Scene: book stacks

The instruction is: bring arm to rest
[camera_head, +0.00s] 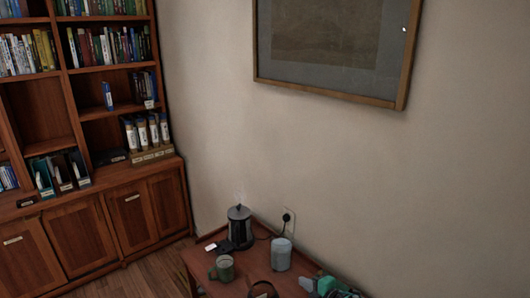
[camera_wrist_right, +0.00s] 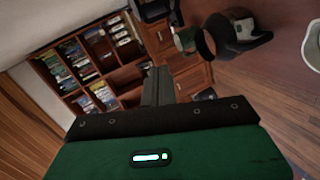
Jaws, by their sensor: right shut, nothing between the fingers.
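My right gripper (camera_head: 308,284) shows at the bottom edge of the head view, with its green body over the right part of the small table. In the right wrist view its dark fingers (camera_wrist_right: 158,86) are together with nothing between them. They point toward the bookcase. My left gripper is in neither view.
The wooden table (camera_head: 207,262) holds a dark kettle (camera_head: 239,226), a green mug (camera_head: 224,268), a pale canister (camera_head: 281,254) and a dark curved object (camera_head: 262,289). A bookcase (camera_head: 119,207) stands at the left. A framed picture (camera_head: 330,80) hangs on the wall.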

